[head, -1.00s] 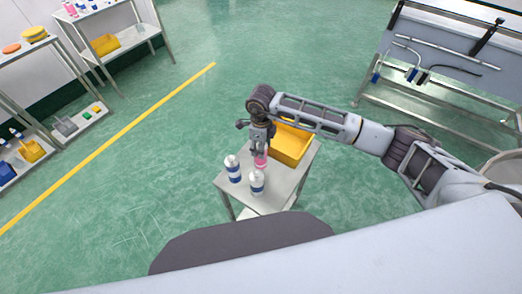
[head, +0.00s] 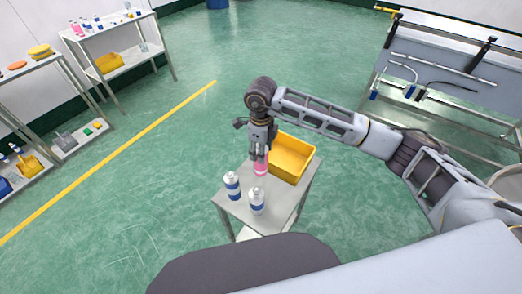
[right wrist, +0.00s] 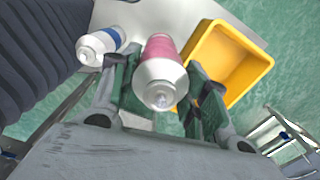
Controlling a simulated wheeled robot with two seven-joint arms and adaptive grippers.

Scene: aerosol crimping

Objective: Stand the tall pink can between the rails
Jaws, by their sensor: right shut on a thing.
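The pink can (head: 260,168) is upright between the fingers of my right gripper (head: 260,157), over the small metal table. In the right wrist view the can (right wrist: 160,75) shows its white shoulder and nozzle, with the fingers of the gripper (right wrist: 160,95) on both sides. My right gripper is shut on it. I cannot tell whether the can's base touches the tabletop. My left gripper is not in view. The rails (head: 440,68) may be the bars on the conveyor-like frame at the upper right.
Shelves (head: 110,50) stand at the upper left. Green floor between is clear.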

